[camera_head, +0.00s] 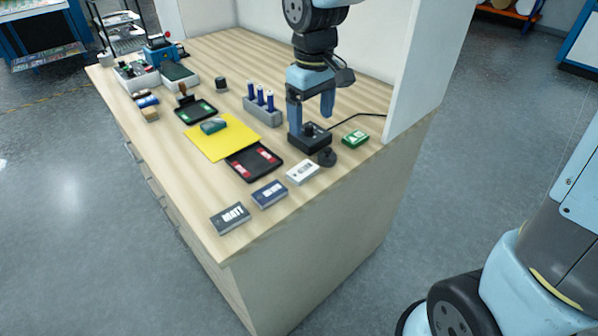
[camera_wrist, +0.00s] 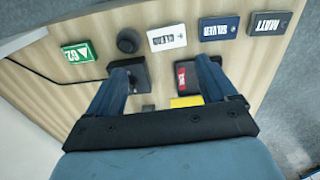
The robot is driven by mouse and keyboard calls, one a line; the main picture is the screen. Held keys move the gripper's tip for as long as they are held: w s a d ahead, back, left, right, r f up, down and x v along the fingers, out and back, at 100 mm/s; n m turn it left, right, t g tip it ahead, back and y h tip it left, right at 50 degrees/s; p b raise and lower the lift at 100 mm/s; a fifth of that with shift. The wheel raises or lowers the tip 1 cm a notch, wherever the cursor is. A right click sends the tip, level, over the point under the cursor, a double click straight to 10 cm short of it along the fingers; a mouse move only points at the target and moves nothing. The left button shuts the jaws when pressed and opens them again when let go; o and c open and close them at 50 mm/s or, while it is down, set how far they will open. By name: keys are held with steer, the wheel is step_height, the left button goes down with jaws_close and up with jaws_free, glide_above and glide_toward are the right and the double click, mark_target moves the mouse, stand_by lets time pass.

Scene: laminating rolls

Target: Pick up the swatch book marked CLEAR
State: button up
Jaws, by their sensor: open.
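The white swatch book (camera_head: 302,172) lies flat near the front edge of the bench, right of the blue and grey books. In the wrist view its label reads CLEAR (camera_wrist: 166,37). My gripper (camera_head: 311,116) is open and empty, pointing down over a black box-shaped device, behind the white book and apart from it. In the wrist view the two blue fingers (camera_wrist: 163,70) are spread, and the white book lies beyond their tips, roughly centred between them.
The blue SILVER book (camera_wrist: 219,27) and grey MATT book (camera_head: 231,217) lie in line with it. A round black knob (camera_head: 327,157) and green box (camera_head: 355,138) are close by. A corded black device (camera_head: 310,138) sits beneath my gripper. A white panel (camera_head: 425,70) bounds the right.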

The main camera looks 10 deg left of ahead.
mark_target(304, 170)
steer(key=f, duration=0.5)
steer(key=a+f, duration=0.1)
steer(key=f, duration=0.8)
steer(key=shift+a+f, duration=0.2)
steer(key=shift+f, duration=0.1)
steer(key=c, duration=0.7)
steer(key=shift+r, duration=0.15)
